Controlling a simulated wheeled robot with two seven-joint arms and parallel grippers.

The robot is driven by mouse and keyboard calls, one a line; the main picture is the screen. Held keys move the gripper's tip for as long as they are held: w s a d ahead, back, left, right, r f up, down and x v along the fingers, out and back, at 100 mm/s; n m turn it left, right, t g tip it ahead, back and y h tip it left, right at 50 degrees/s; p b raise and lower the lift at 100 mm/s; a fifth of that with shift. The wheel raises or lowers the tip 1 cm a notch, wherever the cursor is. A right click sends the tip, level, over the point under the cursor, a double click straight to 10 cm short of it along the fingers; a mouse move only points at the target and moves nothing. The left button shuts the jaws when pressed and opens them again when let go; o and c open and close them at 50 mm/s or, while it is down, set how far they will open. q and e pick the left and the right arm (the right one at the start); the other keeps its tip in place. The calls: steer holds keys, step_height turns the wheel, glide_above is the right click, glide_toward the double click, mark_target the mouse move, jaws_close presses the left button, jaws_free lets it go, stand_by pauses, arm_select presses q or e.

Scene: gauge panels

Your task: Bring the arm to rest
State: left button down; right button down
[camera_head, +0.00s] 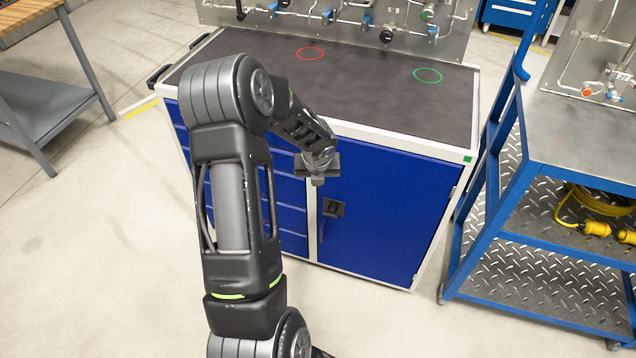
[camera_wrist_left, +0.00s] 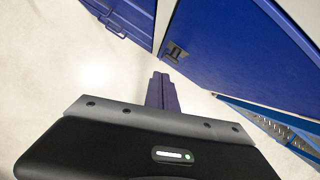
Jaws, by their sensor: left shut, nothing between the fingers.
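My left arm (camera_head: 228,190) rises from the bottom of the head view, bends at the elbow and reaches forward to the right. My left gripper (camera_head: 317,178) hangs in front of the blue cabinet (camera_head: 390,205), below the level of its worktop. In the left wrist view the two fingers of the left gripper (camera_wrist_left: 161,92) lie together, shut and empty, with the floor and the cabinet front beyond them. My right gripper is in neither view.
The dark worktop (camera_head: 370,90) carries a red ring (camera_head: 310,54) and a green ring (camera_head: 428,75), both empty. A gauge panel (camera_head: 340,18) stands behind it. A blue cart (camera_head: 560,215) with a yellow cable stands at the right, a workbench (camera_head: 45,100) at the left. Floor between is clear.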

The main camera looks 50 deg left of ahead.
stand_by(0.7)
arm_select(q)
steer(key=d+f+n+t+h, duration=0.15)
steer(key=d+f+n, duration=0.25)
steer(key=d+n, duration=0.6)
steer(key=d+f+n+h, duration=0.3)
steer(key=d+f+n, duration=0.1)
steer(key=d+n, duration=0.65)
steer(key=s+d+f+n+g+h, duration=0.1)
steer(key=s+d+f+n, duration=0.3)
steer(key=s+d, duration=0.5)
steer(key=s+d+f+n+g+h, duration=0.1)
steer(key=s+d+f+n+g, duration=0.2)
steer(key=s+d, duration=0.7)
steer(key=d+f, duration=0.1)
steer(key=d, duration=0.3)
steer(key=shift+d+n+h, duration=0.35)
steer(key=shift+d, duration=0.05)
